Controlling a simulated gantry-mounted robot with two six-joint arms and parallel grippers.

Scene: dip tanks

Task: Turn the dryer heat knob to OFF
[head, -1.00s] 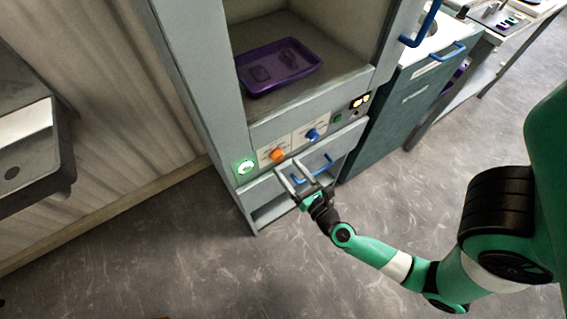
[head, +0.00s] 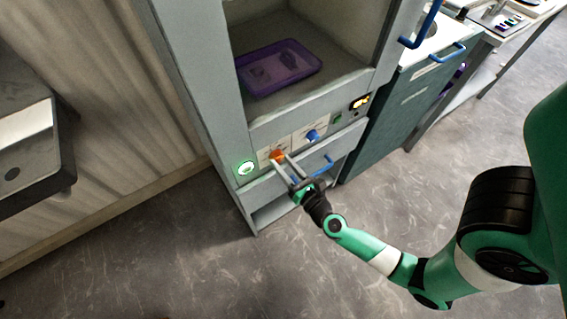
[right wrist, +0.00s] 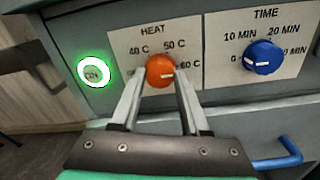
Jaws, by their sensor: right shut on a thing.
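The orange heat knob (right wrist: 160,72) sits on a white panel marked HEAT, 40 C, 50 C and 60 C; it also shows in the head view (head: 277,156). A label at its lower left is mostly hidden by a finger. The knob's pale pointer line lies toward the right, on the 60 C side. My right gripper (right wrist: 160,80) is shut on the knob, one finger on each side; in the head view the gripper (head: 281,161) reaches up to the panel from below. My left gripper is not in view.
A blue TIME knob (right wrist: 263,57) is close on the right. A lit green ON button (right wrist: 94,71) is on the left. A blue handle (right wrist: 277,160) is below the panel. A purple tray (head: 300,70) lies in the open chamber above.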

